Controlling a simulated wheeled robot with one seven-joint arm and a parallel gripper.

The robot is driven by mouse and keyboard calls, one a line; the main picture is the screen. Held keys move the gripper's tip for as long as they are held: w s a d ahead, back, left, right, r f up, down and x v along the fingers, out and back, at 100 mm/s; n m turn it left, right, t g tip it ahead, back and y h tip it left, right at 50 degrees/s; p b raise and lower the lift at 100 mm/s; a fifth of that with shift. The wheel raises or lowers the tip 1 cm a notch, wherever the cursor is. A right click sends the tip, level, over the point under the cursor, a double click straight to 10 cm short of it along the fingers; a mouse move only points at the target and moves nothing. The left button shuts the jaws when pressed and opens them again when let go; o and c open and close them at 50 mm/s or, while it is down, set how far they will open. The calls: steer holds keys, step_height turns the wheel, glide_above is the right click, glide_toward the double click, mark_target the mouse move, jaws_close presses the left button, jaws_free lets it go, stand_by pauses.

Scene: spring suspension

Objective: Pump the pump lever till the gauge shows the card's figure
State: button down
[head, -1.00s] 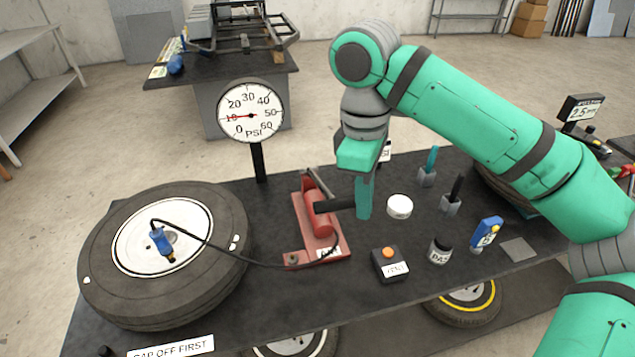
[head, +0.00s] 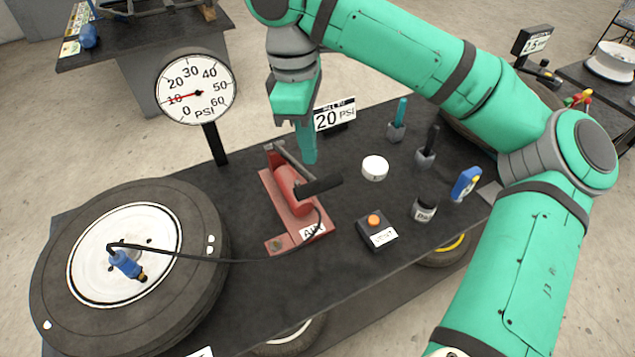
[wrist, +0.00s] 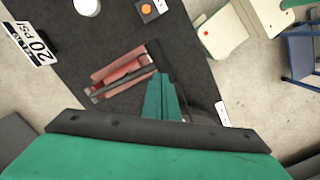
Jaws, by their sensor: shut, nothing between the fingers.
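The red pump (head: 292,200) stands on the black bench. Its lever ends in a black grip (head: 320,186), which also shows in the wrist view (wrist: 160,58). My gripper (head: 309,160) is shut and empty, pointing down behind the grip in the head view; contact is unclear. Its fingers (wrist: 160,78) reach close to the grip in the wrist view. The round gauge (head: 196,88) has its red needle at about 10 PSI. The card (head: 335,116) reads 20 PSI; it also shows in the wrist view (wrist: 34,42).
A hose runs from the pump to a blue fitting (head: 125,263) on the tyre (head: 190,225) at left. A box with an orange button (head: 374,220), a white round lid (head: 375,167), a dark jar (head: 425,207) and a blue device (head: 466,184) stand right of the pump.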

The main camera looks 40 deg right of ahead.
mark_target(312, 181)
steer(key=f, duration=0.4)
steer(key=shift+s+d+f, duration=0.1)
steer(key=shift+s+f, duration=0.15)
steer(key=shift+f, duration=0.1)
steer(key=shift+s+d+f, duration=0.15)
steer(key=shift+s+f, duration=0.05)
steer(key=shift+f, duration=0.75)
steer(key=shift+f, duration=2.2)
steer(key=shift+w, duration=0.1)
